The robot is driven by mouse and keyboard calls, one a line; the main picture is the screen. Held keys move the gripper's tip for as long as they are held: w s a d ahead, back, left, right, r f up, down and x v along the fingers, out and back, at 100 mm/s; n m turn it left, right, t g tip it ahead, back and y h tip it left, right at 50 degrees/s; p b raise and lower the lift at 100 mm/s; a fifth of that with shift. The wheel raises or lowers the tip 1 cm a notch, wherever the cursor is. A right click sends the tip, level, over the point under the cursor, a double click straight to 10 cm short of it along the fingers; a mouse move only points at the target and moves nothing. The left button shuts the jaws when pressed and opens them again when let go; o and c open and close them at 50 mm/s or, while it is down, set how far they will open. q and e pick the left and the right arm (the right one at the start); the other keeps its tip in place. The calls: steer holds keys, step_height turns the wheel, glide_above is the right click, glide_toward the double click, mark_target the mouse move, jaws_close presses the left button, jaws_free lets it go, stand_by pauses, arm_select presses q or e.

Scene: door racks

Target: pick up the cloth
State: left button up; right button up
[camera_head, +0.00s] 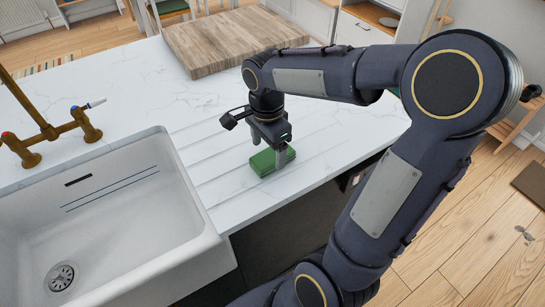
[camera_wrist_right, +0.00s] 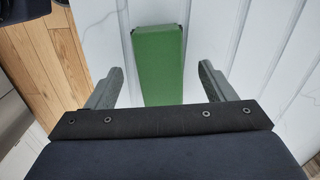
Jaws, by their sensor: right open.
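The cloth (camera_head: 264,164) is a small green folded block lying on the white marbled counter, near its front edge and right of the sink. It also shows in the right wrist view (camera_wrist_right: 159,62), lying lengthwise between the two fingers. My right gripper (camera_head: 281,156) is over the cloth, pointing down. In the wrist view the right gripper (camera_wrist_right: 158,87) is open, with a finger on each side of the cloth and a gap to each. I cannot tell how far above the counter the fingertips are. My left gripper is not in view.
A white sink (camera_head: 105,215) with a brass tap (camera_head: 48,132) lies to the left. A wooden board (camera_head: 230,40) is at the back of the counter. The grooved counter (camera_head: 185,120) around the cloth is clear. Wooden floor (camera_head: 470,235) lies beyond the counter edge.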

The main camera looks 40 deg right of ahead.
mark_target(267, 157)
steer(key=f, duration=0.3)
steer(key=shift+a+f, duration=0.2)
steer(key=shift+c, duration=0.2)
steer(key=c, duration=1)
steer(key=shift+r, duration=0.15)
steer(key=shift+r, duration=0.3)
step_height(267, 157, up, 2)
steer(key=shift+r, duration=0.1)
steer(key=s+d+r, duration=0.2)
steer(key=s+r, duration=0.1)
steer(key=s, duration=0.1)
steer(key=s+d+r, duration=0.1)
steer(key=s+r, duration=0.2)
steer(key=s, duration=0.1)
steer(key=s+d+r, duration=0.2)
steer(key=s+r, duration=0.2)
steer(key=s, duration=0.1)
steer(key=shift+d+b, duration=0.3)
steer(key=shift+b, duration=0.05)
